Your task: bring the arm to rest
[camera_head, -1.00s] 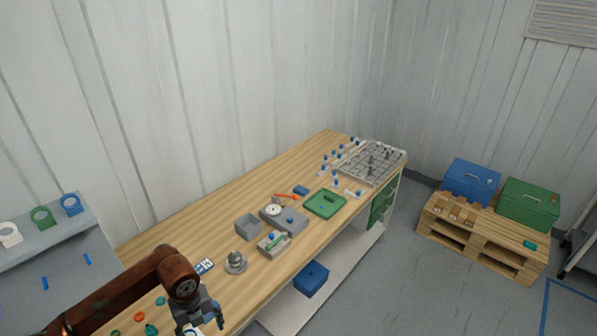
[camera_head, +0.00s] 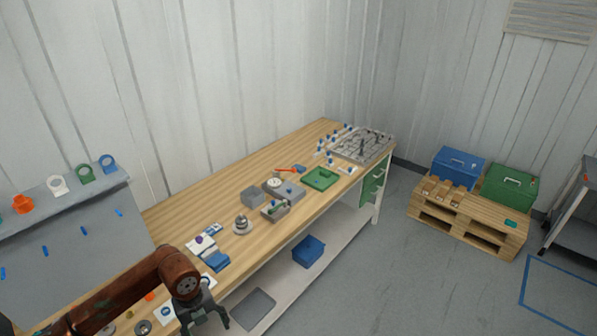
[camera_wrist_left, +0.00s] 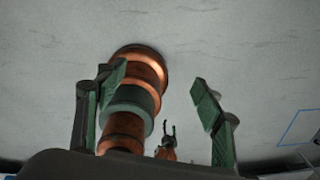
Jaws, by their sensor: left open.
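My left arm (camera_head: 120,296) comes in from the lower left in the head view, in front of the wooden workbench (camera_head: 170,215). Its left gripper (camera_head: 205,319) hangs low at the bench's front edge, fingers pointing down. In the left wrist view the two green fingers of the left gripper (camera_wrist_left: 160,100) stand wide apart with nothing between them. Behind them are copper and grey links of mine (camera_wrist_left: 130,105) and a small dark claw (camera_wrist_left: 168,131), too small to read. The right gripper does not show in the head view.
Near the left gripper, a blue box (camera_head: 214,260) and white cards lie on the bench. Farther along are a metal vessel (camera_head: 242,224), grey trays, a green lid (camera_head: 320,179) and a rack (camera_head: 362,146). A pallet (camera_head: 468,222) stands right. The floor between is clear.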

